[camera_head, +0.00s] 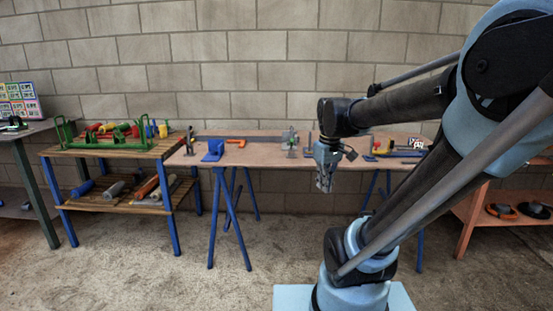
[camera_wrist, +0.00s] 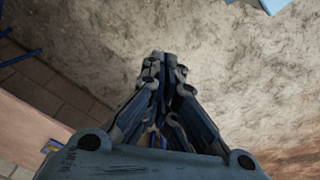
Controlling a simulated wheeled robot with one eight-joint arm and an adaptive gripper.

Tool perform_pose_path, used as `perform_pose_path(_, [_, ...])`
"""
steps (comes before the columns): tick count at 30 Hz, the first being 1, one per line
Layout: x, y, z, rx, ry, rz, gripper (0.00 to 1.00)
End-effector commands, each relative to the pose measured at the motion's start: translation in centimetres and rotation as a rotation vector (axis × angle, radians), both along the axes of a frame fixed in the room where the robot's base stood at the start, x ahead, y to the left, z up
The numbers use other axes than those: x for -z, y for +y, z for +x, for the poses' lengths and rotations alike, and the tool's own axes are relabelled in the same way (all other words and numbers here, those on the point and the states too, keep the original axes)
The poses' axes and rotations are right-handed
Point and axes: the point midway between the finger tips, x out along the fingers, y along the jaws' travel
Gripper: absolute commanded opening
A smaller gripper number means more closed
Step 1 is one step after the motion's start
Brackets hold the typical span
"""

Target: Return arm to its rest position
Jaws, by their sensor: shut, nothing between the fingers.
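My gripper (camera_head: 325,186) hangs from the end of my raised, bent arm in the head view, pointing down in front of the middle workbench. In the wrist view my gripper (camera_wrist: 164,56) has its fingers together at the tips, with nothing between them. Below the fingertips is bare floor. My arm fills the right side of the head view and hides part of the workbench's right end.
The workbench (camera_head: 275,157) on blue trestles carries a blue part (camera_head: 213,150), an orange tool (camera_head: 237,142) and other tools. A two-level wooden shelf (camera_head: 108,148) with coloured parts stands left. A red-brown shelf (camera_head: 470,212) is at right. The concrete floor (camera_head: 150,275) in front is clear.

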Motion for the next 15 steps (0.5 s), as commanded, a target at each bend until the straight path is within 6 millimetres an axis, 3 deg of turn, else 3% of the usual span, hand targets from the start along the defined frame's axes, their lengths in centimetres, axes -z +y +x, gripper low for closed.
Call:
perform_pose_path(9, [5.4, -1.9, -6.8, 0.289, -0.036, 0.037, 0.00])
perform_pose_path(15, [8.4, -2.5, -9.5, 0.431, -0.055, 0.059, 0.00])
